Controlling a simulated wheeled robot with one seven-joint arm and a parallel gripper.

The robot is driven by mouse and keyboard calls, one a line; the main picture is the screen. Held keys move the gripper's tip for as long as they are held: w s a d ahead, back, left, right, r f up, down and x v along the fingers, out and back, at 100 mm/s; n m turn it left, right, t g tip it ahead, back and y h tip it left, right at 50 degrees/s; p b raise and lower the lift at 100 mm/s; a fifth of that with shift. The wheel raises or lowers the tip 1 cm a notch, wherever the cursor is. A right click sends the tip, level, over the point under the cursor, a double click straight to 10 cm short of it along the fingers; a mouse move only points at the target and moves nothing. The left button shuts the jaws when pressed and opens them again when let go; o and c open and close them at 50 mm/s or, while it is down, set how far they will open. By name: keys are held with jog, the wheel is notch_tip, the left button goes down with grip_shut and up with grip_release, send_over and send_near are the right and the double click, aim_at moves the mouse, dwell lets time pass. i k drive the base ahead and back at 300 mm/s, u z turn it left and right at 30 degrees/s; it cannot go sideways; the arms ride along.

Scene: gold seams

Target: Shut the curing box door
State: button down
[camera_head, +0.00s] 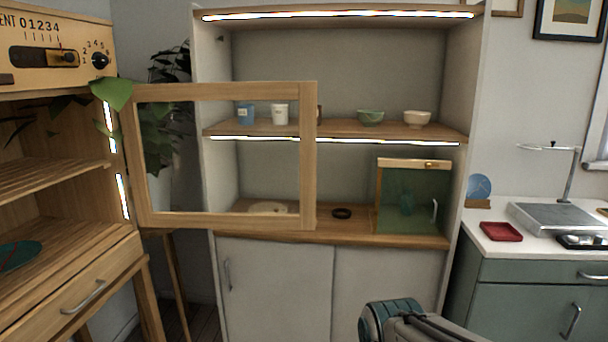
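The curing box is most likely the wooden cabinet (70,210) at the left, with a dial panel on top, lit strips inside and slatted shelves. Its door (309,160) is a wooden frame with a clear middle. It stands wide open, reaching out to the right from the box's right side, in front of part of the white shelf unit. No handle on the door can be made out. A grey and teal part of my arm shows at the bottom, right of centre. My gripper's fingers are not in view.
A white shelf unit (345,60) holds cups, bowls and a small green-glass case (412,200). A green counter (515,300) with a red tray (501,231) is at the right. A leafy plant (160,130) shows behind the door, with one leaf at its top left corner.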

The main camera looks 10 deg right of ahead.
aim_at(306, 92)
jog(key=u, duration=0.45)
jog(key=i, duration=0.6)
jog(key=u, duration=0.3)
